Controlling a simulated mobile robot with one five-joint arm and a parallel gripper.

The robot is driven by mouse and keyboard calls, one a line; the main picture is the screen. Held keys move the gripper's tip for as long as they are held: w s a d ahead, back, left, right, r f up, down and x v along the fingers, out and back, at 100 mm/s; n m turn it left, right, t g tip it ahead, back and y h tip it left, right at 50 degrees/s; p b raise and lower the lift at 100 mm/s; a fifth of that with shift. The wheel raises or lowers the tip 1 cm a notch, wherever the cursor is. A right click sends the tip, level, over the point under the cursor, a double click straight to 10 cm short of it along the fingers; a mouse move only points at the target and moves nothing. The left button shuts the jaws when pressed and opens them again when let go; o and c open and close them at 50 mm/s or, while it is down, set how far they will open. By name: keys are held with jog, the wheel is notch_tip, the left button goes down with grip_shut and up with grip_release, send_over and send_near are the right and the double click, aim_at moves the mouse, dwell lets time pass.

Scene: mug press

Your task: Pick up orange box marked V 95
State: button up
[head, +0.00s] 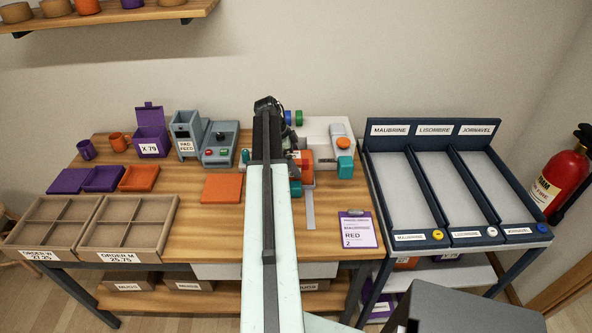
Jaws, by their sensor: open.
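No label reading V 95 can be made out. An orange block-like thing (306,168) with a partly covered white label stands just right of my arm at the middle of the workbench. My arm hides its left part, so I cannot tell whether it is the marked box. My gripper (267,104) is at the far end of my arm, above the back of the bench. Its fingers are hardly visible; it is open, and nothing can be seen held in it.
A purple box marked X 79 (151,141) stands open at the back left, near grey machines (219,143). Flat orange (222,188) and purple pieces, divided trays (137,226) and a clipboard (357,230) lie on the bench. A three-lane rack (436,127) stands right.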

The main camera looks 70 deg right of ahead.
jog(key=shift+f, duration=0.1)
jog(key=shift+c, duration=0.3)
jog(key=c, duration=1.7)
jog(key=shift+o, duration=0.2)
notch_tip(320, 180, up, 19)
jog(key=p, duration=1.8)
jog(key=shift+f, duration=0.2)
